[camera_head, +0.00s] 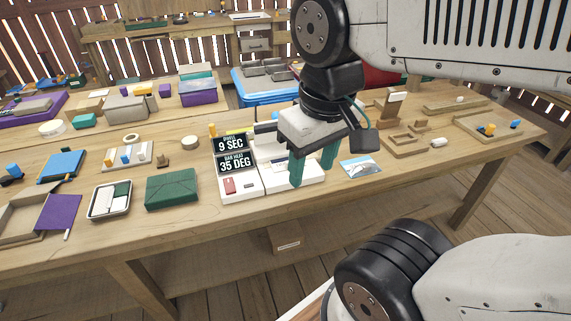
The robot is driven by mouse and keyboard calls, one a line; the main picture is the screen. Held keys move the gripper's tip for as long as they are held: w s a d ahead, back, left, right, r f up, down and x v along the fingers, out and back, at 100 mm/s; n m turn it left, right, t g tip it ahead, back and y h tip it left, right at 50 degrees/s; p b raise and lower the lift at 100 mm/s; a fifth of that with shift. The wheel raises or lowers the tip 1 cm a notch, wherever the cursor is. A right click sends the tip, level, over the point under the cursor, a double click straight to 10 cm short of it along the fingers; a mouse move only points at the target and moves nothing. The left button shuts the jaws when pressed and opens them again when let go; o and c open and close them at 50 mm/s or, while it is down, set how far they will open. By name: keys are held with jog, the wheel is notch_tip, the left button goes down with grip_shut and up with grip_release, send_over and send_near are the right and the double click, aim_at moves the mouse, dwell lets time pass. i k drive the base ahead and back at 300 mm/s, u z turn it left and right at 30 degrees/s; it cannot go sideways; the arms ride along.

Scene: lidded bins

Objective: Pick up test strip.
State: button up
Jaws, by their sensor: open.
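My gripper (312,172) has two green fingers pointing down, spread apart with nothing seen between them. It hangs over or in front of the right part of a white sealing machine (240,189), whose displays read 9 SEC and 35 DEG. The fingers and gripper body hide part of that machine. No item is clearly marked as the test strip. A flat white and blue packet (361,166) lies on the table just right of the gripper. A shallow metal-rimmed tray (92,214) at the left holds white and green pieces, too small to identify.
A green box (171,189) stands left of the machine. A purple bin (199,95) and a blue bin (247,91) stand behind. Wooden trays (404,147) lie at right. The table's (330,198) front edge runs just before the machine. My arm covers the upper right.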

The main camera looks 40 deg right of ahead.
aim_at(280, 165)
jog(key=u, duration=2.15)
jog(key=i, duration=1.65)
jog(key=z, duration=3.95)
